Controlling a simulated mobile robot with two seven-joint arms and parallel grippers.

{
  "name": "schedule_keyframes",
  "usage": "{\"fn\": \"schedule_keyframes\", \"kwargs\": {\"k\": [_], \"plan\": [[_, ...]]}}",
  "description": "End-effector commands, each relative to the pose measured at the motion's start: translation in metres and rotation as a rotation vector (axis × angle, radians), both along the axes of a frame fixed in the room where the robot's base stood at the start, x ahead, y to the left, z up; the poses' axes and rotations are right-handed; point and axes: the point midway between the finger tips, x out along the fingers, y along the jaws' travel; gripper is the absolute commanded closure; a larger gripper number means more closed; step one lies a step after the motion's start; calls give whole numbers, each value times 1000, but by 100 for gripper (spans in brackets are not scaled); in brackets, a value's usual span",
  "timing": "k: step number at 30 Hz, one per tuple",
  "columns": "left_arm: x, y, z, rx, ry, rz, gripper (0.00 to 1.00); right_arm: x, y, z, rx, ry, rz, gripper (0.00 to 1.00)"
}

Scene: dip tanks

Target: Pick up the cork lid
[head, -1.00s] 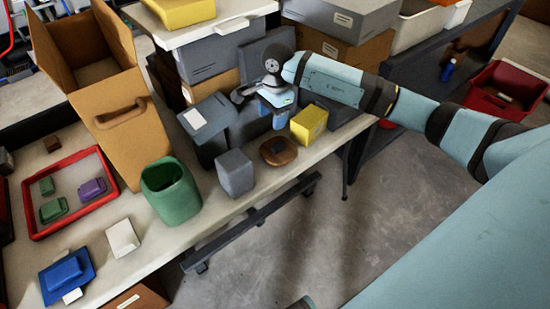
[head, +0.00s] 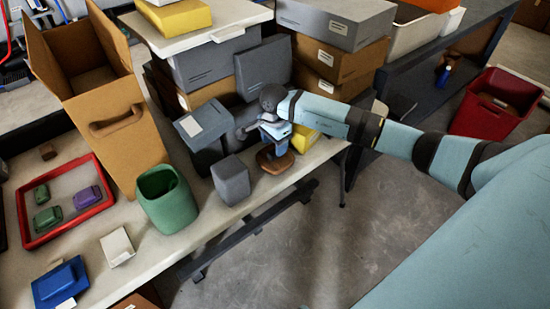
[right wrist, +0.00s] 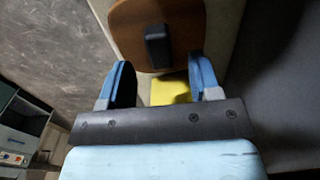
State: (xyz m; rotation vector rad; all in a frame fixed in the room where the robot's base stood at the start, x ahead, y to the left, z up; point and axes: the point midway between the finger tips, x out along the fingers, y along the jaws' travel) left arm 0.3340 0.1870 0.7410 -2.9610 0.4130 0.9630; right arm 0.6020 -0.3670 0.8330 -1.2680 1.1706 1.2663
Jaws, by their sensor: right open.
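The cork lid (head: 274,163) is a brown rounded slab lying on the pale tabletop, partly hidden by my right gripper in the head view. In the right wrist view the cork lid (right wrist: 183,18) carries a dark raised knob (right wrist: 158,46). My right gripper (head: 277,146) is above the lid. Its two blue fingers are apart and empty in the right wrist view (right wrist: 161,78), with the knob beyond the fingertips and roughly between them. My left gripper is not in view.
A yellow block (head: 304,139) stands close behind the lid. A grey block (head: 231,180) and a green bin (head: 168,199) stand to its left. Grey boxes (head: 263,70) are stacked behind. The table's front edge is close to the lid.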

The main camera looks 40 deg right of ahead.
Motion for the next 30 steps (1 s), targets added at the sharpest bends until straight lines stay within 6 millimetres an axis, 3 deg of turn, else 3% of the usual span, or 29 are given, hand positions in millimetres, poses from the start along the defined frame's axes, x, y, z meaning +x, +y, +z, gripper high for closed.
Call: {"fn": "schedule_keyframes", "kwargs": {"k": [5,12,13,20,30], "plan": [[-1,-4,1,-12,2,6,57,-1,-1,-27,2,2,-1,43],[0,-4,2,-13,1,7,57,-1,-2,-31,0,0,-1,43],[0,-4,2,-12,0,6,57,-1,-2,-31,0,0,-1,45],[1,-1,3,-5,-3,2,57,-1,-1,-31,0,0,-1,96],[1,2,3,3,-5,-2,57,0,-2,-28,0,0,0,96]]}}
